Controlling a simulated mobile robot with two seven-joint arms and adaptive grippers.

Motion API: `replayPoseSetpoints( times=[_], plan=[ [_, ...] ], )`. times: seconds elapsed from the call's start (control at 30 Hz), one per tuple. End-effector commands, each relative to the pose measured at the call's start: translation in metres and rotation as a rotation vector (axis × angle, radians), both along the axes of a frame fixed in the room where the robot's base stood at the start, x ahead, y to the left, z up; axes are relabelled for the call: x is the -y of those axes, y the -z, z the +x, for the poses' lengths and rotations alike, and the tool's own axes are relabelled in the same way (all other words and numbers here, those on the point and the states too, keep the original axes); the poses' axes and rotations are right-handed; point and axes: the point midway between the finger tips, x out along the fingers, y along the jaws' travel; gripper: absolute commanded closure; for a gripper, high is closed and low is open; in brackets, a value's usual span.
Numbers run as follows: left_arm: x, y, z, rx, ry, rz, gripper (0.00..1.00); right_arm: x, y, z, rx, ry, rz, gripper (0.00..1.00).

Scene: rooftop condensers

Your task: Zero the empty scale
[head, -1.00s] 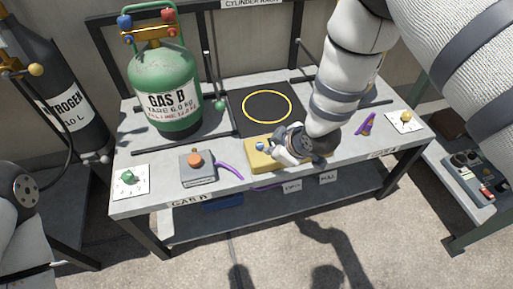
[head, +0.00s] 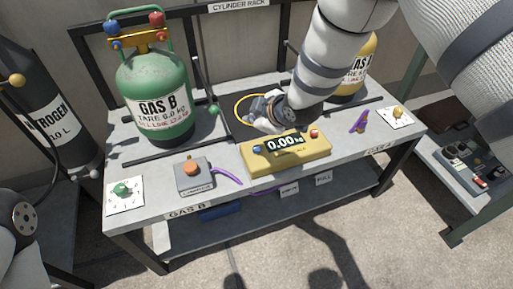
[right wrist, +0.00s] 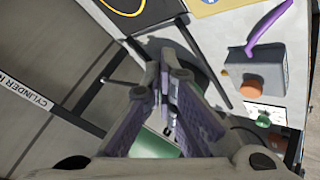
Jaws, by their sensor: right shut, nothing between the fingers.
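The yellow scale box (head: 287,160) sits at the front middle of the bench. Its display (head: 284,143) reads 0.00 kg, with a blue button (head: 257,149) on its left and a red button (head: 314,133) on its right. Behind it is the black scale platform (head: 228,88) with a yellow ring; no cylinder stands on the part I see. My right gripper (head: 264,126) is shut and empty, above the platform's front, behind the box and apart from the blue button. In the right wrist view, its fingers (right wrist: 170,120) are together. My left gripper is out of view.
A green GAS B cylinder (head: 152,95) stands left of the platform; a yellow cylinder (head: 358,72) stands to the right, partly behind my arm. A grey box with an orange button (head: 191,168), a green knob (head: 122,188) and a purple lever (head: 359,122) are along the front.

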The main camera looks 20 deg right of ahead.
Motion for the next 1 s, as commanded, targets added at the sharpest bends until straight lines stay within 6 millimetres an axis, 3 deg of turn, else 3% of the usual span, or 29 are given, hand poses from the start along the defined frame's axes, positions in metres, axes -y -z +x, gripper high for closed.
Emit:
replayPoseSetpoints(
  times=[0.03, 0.2, 0.5, 1.0],
  plan=[
    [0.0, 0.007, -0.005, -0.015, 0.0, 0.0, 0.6, 0.0, 0.013, -0.001, -0.007, 0.0, 0.0, 1.0],
    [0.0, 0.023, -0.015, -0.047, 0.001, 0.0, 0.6, 0.0, 0.039, -0.002, -0.009, 0.001, 0.001, 1.0],
    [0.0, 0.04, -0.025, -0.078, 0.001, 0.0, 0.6, 0.0, 0.074, -0.001, -0.004, -0.001, 0.0, 1.0],
    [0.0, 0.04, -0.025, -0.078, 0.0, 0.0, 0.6, 0.0, 0.074, 0.0, 0.0, 0.001, 0.001, 1.0]
  ],
)
